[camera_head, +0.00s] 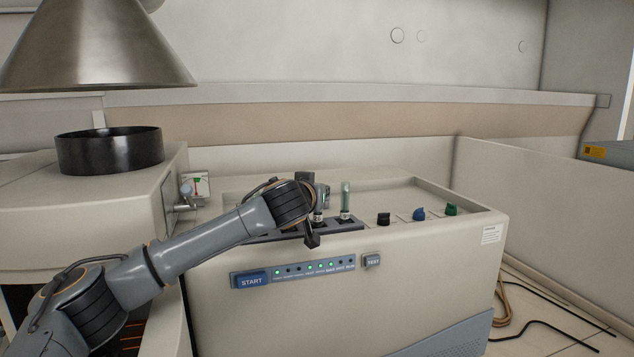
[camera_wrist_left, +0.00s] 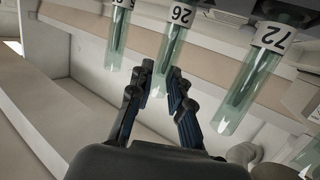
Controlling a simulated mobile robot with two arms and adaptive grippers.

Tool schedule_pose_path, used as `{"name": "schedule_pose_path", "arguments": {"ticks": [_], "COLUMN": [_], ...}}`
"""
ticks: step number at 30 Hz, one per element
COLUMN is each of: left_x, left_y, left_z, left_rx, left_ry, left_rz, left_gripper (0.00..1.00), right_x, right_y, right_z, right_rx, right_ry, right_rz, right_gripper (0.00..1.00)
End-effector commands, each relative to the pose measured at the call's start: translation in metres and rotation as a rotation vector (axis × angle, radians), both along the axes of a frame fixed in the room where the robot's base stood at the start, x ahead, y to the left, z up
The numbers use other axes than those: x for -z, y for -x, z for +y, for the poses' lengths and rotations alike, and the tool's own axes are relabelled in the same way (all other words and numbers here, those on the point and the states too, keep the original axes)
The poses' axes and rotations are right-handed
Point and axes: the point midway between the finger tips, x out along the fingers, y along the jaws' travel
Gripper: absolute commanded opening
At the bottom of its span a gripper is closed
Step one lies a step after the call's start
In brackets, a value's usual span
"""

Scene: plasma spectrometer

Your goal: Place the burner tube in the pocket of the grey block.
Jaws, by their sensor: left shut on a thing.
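In the left wrist view my left gripper (camera_wrist_left: 161,78) is shut on a pale green glass tube (camera_wrist_left: 175,45), with a finger on each side of it. The tube has a white label reading 26. A similar tube (camera_wrist_left: 237,98) labelled 72 is to its right, and another (camera_wrist_left: 116,45) is to its left. In the head view the left gripper (camera_head: 322,196) is above a dark grey block (camera_head: 347,225) on the machine's top. One green tube (camera_head: 345,197) stands upright there, just right of the gripper. The arm hides much of the block and the held tube.
The beige machine (camera_head: 420,275) has a START button (camera_head: 251,280) and a TEST button (camera_head: 372,261) on its front. Black, blue and green knobs (camera_head: 419,214) stand right of the block. A metal hood (camera_head: 95,50) hangs above a black ring (camera_head: 110,152) at the left.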

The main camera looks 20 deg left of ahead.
Motion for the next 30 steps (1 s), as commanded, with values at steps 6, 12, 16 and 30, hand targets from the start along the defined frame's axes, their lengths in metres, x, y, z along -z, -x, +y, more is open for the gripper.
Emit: {"name": "schedule_pose_path", "arguments": {"ticks": [6,12,16,30], "left_x": [0.001,0.004,0.004,0.001], "left_y": [0.000,0.000,0.000,0.018], "left_z": [0.001,0.001,0.001,0.000], "left_rx": [-0.001,-0.001,-0.001,0.001], "left_ry": [0.001,0.000,0.000,0.000], "left_rz": [-0.001,-0.001,-0.001,-0.002], "left_gripper": [0.00,0.27,0.41,0.41], "right_x": [0.001,0.004,0.003,0.011], "right_y": [0.005,0.001,-0.002,-0.003], "right_z": [0.006,0.006,0.005,0.000], "right_rx": [0.001,0.001,0.002,-0.001], "right_ry": [-0.007,-0.007,-0.006,0.000], "right_rz": [0.008,0.002,-0.002,-0.004], "right_gripper": [0.18,0.18,0.18,0.18]}}
